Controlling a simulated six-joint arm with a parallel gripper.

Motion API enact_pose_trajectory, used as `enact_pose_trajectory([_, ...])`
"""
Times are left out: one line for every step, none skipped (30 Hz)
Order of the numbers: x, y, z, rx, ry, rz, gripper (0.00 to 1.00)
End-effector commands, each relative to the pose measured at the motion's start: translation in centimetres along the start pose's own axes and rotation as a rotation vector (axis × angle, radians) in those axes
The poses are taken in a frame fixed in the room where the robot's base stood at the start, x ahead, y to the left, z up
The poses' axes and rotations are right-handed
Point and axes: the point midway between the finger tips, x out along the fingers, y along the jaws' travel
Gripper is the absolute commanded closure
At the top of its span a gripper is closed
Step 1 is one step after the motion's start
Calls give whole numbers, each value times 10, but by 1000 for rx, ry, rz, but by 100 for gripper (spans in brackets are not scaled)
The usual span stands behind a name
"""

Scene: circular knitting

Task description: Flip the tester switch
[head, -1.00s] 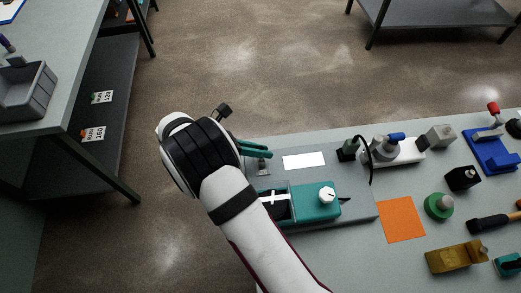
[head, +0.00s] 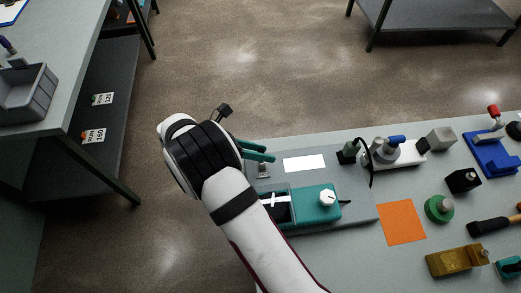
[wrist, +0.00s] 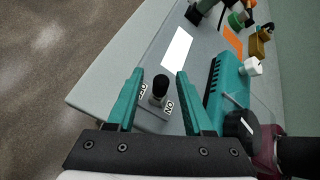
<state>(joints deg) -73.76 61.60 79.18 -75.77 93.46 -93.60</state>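The tester switch is a small lever with a black knob (wrist: 160,84) on a grey plate with an ON label (wrist: 169,106) and a second, partly hidden label. In the head view, its metal base (head: 263,171) shows just below my fingers; the knob is hidden. My gripper (wrist: 159,73) is open, with its teal fingers on either side of the switch and gaps visible on both sides. It also shows in the head view (head: 263,151). The teal tester box (head: 312,203) with a white dial (head: 327,197) stands to the right of my gripper.
A white card (head: 304,163) lies flat beyond the tester box. An orange square (head: 402,222), a green round button (head: 439,208) and a blue fixture (head: 492,152) are farther right on the table. A grey bin (head: 27,92) stands on the left bench. The table's edge is close to my gripper.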

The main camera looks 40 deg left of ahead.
Motion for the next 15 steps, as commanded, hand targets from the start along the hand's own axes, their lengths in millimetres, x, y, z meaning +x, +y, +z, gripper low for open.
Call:
enact_pose_trajectory([0,0,0,0,0,0,48])
enact_pose_trajectory([0,0,0,0,0,0,48])
enact_pose_trajectory([0,0,0,0,0,0,48])
enact_pose_trajectory([0,0,0,0,0,0,48])
enact_pose_trajectory([0,0,0,0,0,0,48])
enact_pose_trajectory([0,0,0,0,0,0,48])
enact_pose_trajectory([0,0,0,1,0,0,48])
enact_pose_trajectory([-2,0,0,1,0,0,48])
enact_pose_trajectory([-4,0,0,0,0,0,48])
enact_pose_trajectory([-8,0,0,0,-1,1,48])
enact_pose_trajectory([-12,0,0,1,-1,2,48])
enact_pose_trajectory([-20,1,0,2,-1,2,48])
enact_pose_trajectory([-27,0,0,2,-1,3,48])
enact_pose_trajectory([-36,1,0,2,-1,5,48])
enact_pose_trajectory([-47,1,0,3,-1,5,48])
